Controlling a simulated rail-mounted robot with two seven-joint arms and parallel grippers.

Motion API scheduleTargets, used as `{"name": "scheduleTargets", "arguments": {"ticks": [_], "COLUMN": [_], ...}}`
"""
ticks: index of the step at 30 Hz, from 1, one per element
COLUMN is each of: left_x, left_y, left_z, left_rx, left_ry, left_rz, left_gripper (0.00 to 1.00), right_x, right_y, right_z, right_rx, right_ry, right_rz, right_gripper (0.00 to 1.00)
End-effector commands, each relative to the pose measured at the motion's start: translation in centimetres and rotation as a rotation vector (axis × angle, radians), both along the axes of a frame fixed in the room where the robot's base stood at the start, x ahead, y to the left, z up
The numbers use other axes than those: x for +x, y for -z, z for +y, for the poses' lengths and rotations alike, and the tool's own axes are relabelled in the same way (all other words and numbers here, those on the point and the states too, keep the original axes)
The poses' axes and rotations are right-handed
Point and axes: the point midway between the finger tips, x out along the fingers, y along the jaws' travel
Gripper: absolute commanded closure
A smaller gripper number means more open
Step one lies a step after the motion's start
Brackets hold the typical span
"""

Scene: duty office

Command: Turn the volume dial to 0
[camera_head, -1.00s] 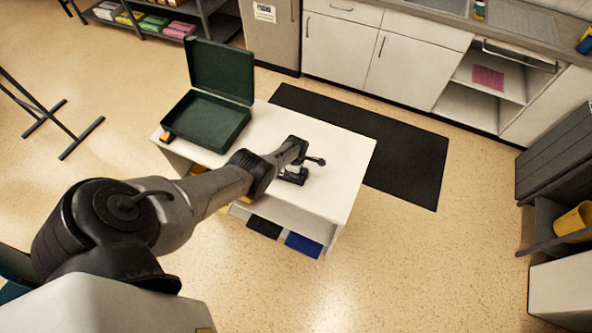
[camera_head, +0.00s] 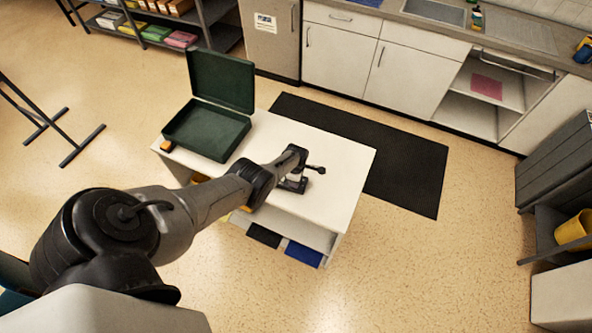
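My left arm reaches from the lower left over the white table (camera_head: 335,200). Its dark gripper (camera_head: 294,184) is low over the table's right half, at or just above the top. The finger gap is too small and dark to read. A small dark knob-like part (camera_head: 317,170) sticks out to the right of the wrist; I cannot tell whether it belongs to a device or to my gripper. No volume dial can be made out; the wrist and gripper cover that spot. My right gripper is out of view.
An open green case (camera_head: 207,130) stands on the table's left half, with a small orange-and-black item (camera_head: 167,146) at the corner. A black mat (camera_head: 405,165) lies behind the table. White cabinets (camera_head: 415,75) line the back. The floor at front right is clear.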

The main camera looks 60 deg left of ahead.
Motion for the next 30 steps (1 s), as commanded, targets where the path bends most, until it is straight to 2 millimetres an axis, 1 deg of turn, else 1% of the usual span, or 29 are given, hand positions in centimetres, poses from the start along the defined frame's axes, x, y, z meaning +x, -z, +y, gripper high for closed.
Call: {"name": "scheduleTargets", "arguments": {"ticks": [1,5,9,18,24,30], "left_x": [0.0,0.0,0.0,0.0,0.0,0.0], "left_y": [-0.9,-2.9,-5.3,-10.2,-12.3,-13.2], "left_z": [0.0,0.0,0.0,0.0,0.0,0.0], "left_rx": [0.001,0.001,0.0,0.001,0.0,0.0], "left_ry": [0.0,0.0,0.0,0.0,0.0,0.0], "left_rz": [-0.001,-0.001,-0.001,-0.002,-0.001,0.0], "left_gripper": [0.57,0.57,0.57,0.57,0.57,0.57], "right_x": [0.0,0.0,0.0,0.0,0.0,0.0], "right_y": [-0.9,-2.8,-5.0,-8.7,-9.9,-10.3], "right_z": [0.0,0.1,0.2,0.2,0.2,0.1], "right_rx": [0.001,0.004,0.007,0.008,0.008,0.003], "right_ry": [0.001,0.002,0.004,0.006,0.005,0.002], "right_rz": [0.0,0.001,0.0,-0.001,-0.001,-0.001], "right_gripper": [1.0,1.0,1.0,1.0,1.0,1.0]}}
